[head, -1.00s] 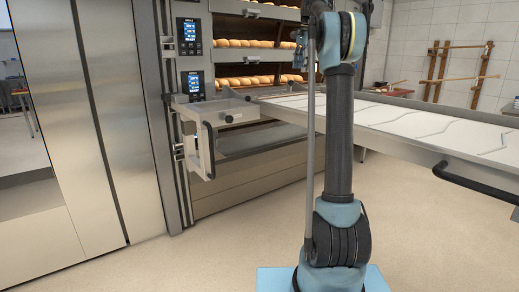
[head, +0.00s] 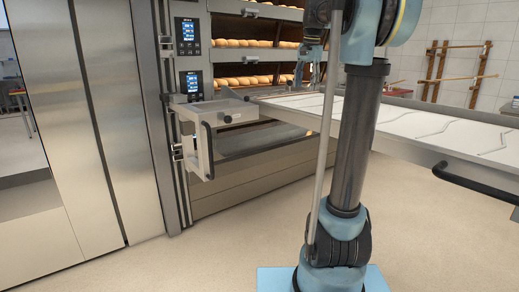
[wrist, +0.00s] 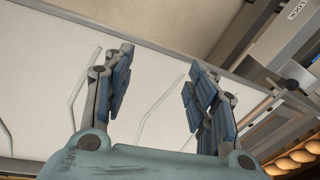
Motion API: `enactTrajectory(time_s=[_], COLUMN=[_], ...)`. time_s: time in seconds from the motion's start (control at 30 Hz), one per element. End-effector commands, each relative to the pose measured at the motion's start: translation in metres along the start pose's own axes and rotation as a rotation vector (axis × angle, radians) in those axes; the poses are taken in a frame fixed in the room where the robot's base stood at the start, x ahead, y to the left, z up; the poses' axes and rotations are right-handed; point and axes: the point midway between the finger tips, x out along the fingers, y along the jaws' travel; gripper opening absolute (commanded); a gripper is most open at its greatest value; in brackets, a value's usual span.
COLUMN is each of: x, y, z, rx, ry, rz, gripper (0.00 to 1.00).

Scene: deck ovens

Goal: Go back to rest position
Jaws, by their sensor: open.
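My gripper (wrist: 160,62) is open and empty in the wrist view, with its two blue-padded fingers spread apart. Behind the fingers lies the white surface of the long loader table (wrist: 38,70), marked with cut-like lines. In the head view my arm stands upright in front of the oven and table, leaning slightly right. My gripper is small there, partly hidden behind the arm, near the oven's loaf racks. The loader table (head: 440,132) reaches from the oven front to the right edge. No object is held.
The deck oven (head: 250,170) holds rows of loaves (head: 240,82) behind its front. A metal bracket with a handle (head: 208,150) juts out at its left. A black handle (head: 475,185) sticks out from the table's near side. The floor (head: 180,265) in front is clear.

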Motion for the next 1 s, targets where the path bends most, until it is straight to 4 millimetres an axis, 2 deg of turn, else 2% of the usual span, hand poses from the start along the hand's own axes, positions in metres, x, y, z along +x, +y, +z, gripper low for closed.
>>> enactTrajectory(time_s=[0.03,0.27,0.47,0.77,1.0], x=[0.006,0.039,0.075,0.143,0.208], y=[0.012,0.063,0.109,0.180,0.236], z=[0.014,0.067,0.114,0.185,0.239], rx=[-0.027,-0.161,-0.277,-0.450,-0.590], ry=[0.002,0.009,0.015,0.022,0.027], rz=[0.001,0.007,0.014,0.024,0.033], gripper=[0.52,0.52,0.52,0.52,0.52])
